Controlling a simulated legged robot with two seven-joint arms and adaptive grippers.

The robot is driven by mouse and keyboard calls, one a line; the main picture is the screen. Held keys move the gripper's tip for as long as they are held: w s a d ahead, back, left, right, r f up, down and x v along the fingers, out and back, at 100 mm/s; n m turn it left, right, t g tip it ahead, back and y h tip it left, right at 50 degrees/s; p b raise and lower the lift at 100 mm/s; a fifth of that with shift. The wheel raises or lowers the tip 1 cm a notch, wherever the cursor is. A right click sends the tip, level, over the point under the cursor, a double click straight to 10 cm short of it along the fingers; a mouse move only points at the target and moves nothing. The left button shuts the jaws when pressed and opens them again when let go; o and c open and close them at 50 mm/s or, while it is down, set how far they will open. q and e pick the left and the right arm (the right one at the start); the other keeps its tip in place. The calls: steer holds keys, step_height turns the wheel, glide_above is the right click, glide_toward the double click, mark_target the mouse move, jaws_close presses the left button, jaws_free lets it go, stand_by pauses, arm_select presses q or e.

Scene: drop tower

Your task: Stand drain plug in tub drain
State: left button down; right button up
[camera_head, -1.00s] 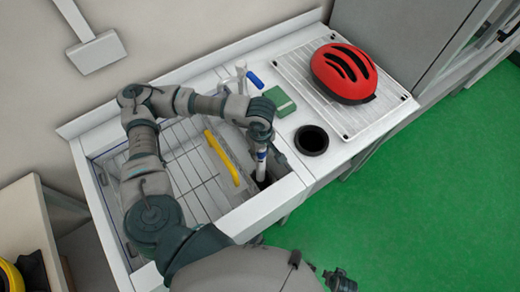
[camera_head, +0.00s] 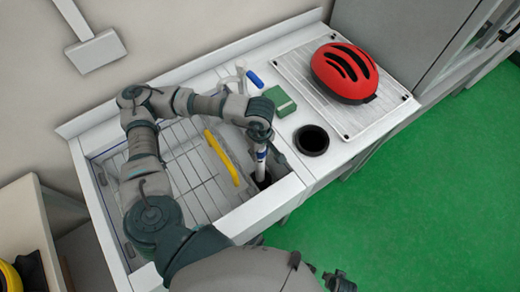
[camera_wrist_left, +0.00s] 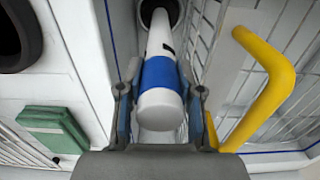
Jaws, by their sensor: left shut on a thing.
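The drain plug (camera_head: 261,160) is a white tube with a blue band. My left gripper (camera_head: 262,142) is shut on it, above the right end of the tub (camera_head: 247,215). In the left wrist view the fingers (camera_wrist_left: 160,95) grip both sides of the plug (camera_wrist_left: 160,108) at the blue band. Its far end is at the dark tub drain (camera_wrist_left: 172,8) and overlaps the opening. How deep it sits is hidden. The drain (camera_head: 264,181) also shows below the plug in the head view. A dark part at the bottom edge may be my right gripper (camera_head: 340,281); its fingers are unclear.
A yellow handle (camera_head: 222,158) lies beside the plug over the tub's wire grid. Tub walls stand close around the gripper.

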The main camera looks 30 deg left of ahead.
arm_select(q)
steer(key=shift+f+b, duration=0.35)
steer(key=shift+f, duration=0.1)
steer(key=c, duration=1)
jaws_free()
steer(key=shift+c, duration=0.2)
steer(key=shift+r+p, duration=2.95)
steer(key=shift+r, duration=2.6)
steer(key=shift+f, duration=0.1)
